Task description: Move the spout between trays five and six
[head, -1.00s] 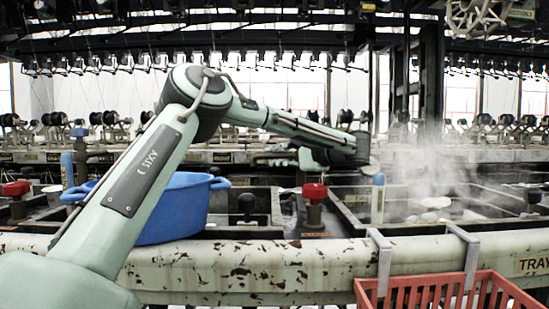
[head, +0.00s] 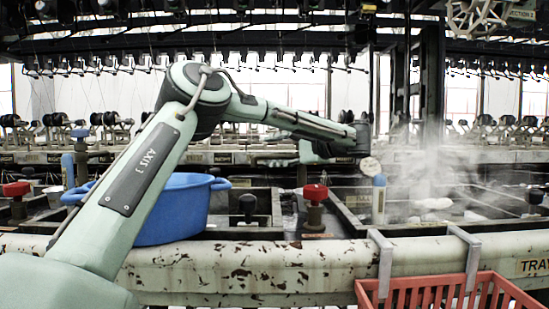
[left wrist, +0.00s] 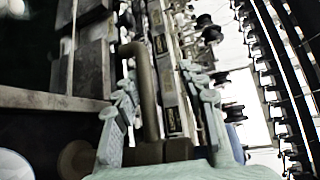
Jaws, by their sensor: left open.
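My left gripper (head: 285,157) reaches over the basins in the head view, fingers pointing left. In the left wrist view its two fingers (left wrist: 160,90) are apart, one on each side of a bent brown pipe that looks like the spout (left wrist: 148,100). The pipe stands between the fingers; I cannot tell whether either finger touches it. The tray basins (head: 345,215) lie behind the worn front rail. My right gripper is not in view.
A blue pot (head: 172,225) stands at the left. A red-topped valve (head: 315,193) and a blue-topped post (head: 379,185) rise near the gripper. Steam (head: 430,175) drifts over the right basin. A red crate (head: 440,290) hangs on the front rail (head: 250,270).

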